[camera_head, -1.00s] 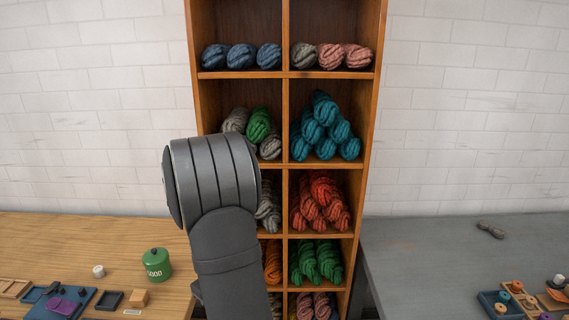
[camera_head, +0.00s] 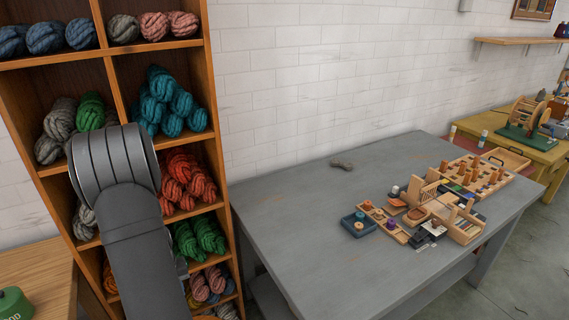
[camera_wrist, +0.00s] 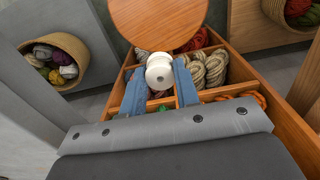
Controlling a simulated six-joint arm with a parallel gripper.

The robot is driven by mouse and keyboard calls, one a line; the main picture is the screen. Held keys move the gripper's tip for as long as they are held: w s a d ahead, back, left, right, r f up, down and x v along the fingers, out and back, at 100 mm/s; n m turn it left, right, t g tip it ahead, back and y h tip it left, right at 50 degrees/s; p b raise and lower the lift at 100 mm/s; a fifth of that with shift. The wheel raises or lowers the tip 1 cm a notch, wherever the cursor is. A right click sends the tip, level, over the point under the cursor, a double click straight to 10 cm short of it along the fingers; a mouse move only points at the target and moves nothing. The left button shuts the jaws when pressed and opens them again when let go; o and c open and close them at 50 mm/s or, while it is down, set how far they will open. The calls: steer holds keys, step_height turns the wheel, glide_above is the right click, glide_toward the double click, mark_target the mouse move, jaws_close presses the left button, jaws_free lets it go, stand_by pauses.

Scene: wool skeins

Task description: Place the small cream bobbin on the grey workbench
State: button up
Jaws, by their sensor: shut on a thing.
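In the wrist view the small cream bobbin (camera_wrist: 159,74) sits between the two blue fingers of my gripper (camera_wrist: 160,76), which is shut on it. Behind it in that view are a round wooden top and compartments with skeins. In the head view the grey workbench (camera_head: 290,200) stands to the right of the shelf. My arm rises in front of the shelf at the left, and neither the gripper nor the bobbin can be made out there.
Wooden trays and small parts (camera_head: 440,215) crowd the workbench's right half. A green tin (camera_head: 14,303) is at lower left.

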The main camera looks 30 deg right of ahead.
steer(key=w+d+r+m, duration=0.1)
steer(key=d+m, duration=0.1)
steer(key=d, duration=0.8)
steer(key=w+d+r+m, duration=0.1)
steer(key=d+r+m, duration=0.1)
steer(key=d, duration=0.9)
steer(key=w+d+r+m, duration=0.1)
steer(key=d+m, duration=0.1)
steer(key=d, duration=0.9)
steer(key=shift+w+d+r, duration=0.2)
steer(key=s+d, duration=0.1)
steer(key=d, duration=0.1)
steer(key=s+d+r+m, duration=0.1)
steer(key=d, duration=0.2)
steer(key=s+d+m, duration=0.1)
steer(key=d, duration=0.2)
steer(key=shift+d+r, duration=0.2)
steer(key=s+d+r+m, duration=0.4)
steer(key=s+d, duration=1)
steer(key=d, duration=0.1)
steer(key=s+d+r+m, duration=0.3)
steer(key=s+d, duration=1.1)
glide_above(390, 245)
step_height(390, 245, down, 6)
steer(key=shift+d+f, duration=0.1)
steer(key=shift+f, duration=2.2)
